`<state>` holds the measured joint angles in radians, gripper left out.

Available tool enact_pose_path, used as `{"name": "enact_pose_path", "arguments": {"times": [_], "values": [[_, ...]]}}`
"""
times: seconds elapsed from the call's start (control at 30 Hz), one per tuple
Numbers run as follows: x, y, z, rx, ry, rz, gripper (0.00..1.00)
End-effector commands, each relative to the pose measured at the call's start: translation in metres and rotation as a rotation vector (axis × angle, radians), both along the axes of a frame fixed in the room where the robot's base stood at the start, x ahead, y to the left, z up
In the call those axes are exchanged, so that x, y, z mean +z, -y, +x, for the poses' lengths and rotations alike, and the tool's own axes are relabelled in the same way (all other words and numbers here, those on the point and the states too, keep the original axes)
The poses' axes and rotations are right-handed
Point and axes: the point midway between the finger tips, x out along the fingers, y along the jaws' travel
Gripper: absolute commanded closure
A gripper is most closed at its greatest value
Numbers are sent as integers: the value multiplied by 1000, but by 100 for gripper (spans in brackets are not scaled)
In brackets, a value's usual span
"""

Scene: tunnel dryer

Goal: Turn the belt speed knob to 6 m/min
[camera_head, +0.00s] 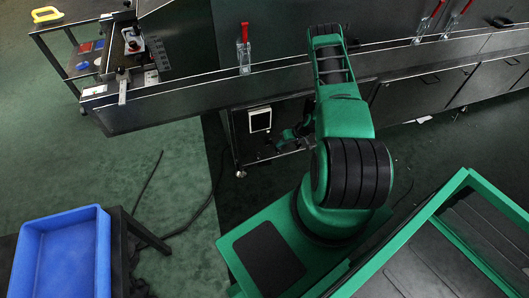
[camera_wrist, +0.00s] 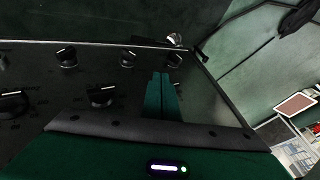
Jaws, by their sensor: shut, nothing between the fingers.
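In the wrist view a dark control panel (camera_wrist: 45,82) carries several black knobs with pale pointer lines. One knob (camera_wrist: 100,95) is left of my gripper (camera_wrist: 161,75), and a larger one (camera_wrist: 12,103) is at the left edge. Others sit farther back, including a back-left knob (camera_wrist: 67,57), a back-middle knob (camera_wrist: 128,59) and a knob beyond the fingertips (camera_wrist: 175,60). The labels and scales are too small to read, so I cannot tell which is the belt speed knob or its setting. My gripper's green fingers are together and empty. Contact with the panel is unclear.
In the head view the long metal dryer (camera_head: 190,97) runs across the back, with red-handled clamps (camera_head: 244,50) along it. A blue bin (camera_head: 65,255) stands at lower left. A tool cart (camera_head: 75,50) is at upper left. Cables lie on the open green floor.

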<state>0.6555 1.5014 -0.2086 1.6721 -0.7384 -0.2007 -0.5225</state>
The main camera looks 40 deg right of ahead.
Motion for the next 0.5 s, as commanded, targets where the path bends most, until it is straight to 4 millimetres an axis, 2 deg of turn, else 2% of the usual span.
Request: {"name": "enact_pose_path", "arguments": {"times": [0.17, 0.5], "values": [[-16, -13, 10, 11, 2, 3, 100], [-69, -36, 38, 19, 0, 2, 100]]}}
